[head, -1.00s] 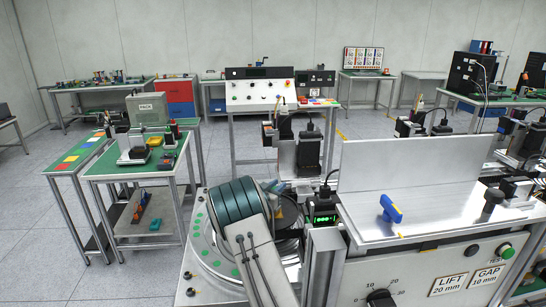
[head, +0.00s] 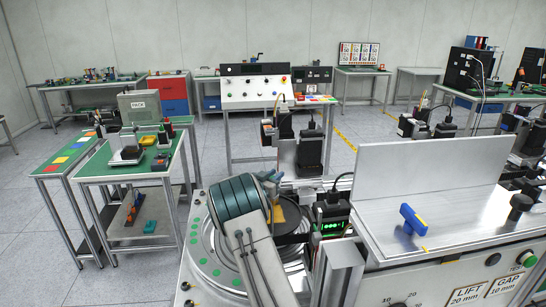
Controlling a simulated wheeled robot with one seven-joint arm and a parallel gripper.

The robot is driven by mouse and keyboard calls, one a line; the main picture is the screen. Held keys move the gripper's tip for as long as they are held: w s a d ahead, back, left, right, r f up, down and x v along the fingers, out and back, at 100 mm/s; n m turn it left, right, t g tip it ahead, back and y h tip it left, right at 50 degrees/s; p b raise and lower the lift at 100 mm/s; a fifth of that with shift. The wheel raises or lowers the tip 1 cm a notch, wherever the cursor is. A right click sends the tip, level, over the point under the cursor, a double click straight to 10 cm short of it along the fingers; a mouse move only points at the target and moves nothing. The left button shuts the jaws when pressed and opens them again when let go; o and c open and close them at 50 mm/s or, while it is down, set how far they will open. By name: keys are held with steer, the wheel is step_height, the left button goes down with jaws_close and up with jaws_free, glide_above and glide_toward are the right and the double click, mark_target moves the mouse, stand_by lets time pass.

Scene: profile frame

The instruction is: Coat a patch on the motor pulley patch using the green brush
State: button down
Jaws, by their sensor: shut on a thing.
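My arm, with a dark teal ribbed section and a pale link, reaches over the round metal turntable with green dots (head: 204,262) at the front middle. Only a small blue-grey part of what looks like my gripper (head: 268,177) shows past the arm. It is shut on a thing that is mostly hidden. A tan piece (head: 290,214) shows just right of the arm; I cannot tell whether it is held. I cannot make out the green brush or the motor pulley patch. A blue-handled tool (head: 412,219) is on the metal bench at the right.
The metal bench (head: 470,215) with an upright back plate (head: 430,165) fills the right. A black box with green lights (head: 333,226) stands close right of the arm.

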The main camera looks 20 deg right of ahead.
steer(key=r, duration=0.3)
steer(key=shift+s+r+p, duration=0.2)
steer(key=shift+s+p, duration=0.15)
steer(key=shift+w+r+p, duration=0.2)
steer(key=shift+r+p, duration=0.25)
steer(key=shift+r, duration=0.15)
steer(key=shift+s+r+p, duration=0.1)
steer(key=shift+r+p, duration=0.7)
steer(key=shift+r, duration=0.8)
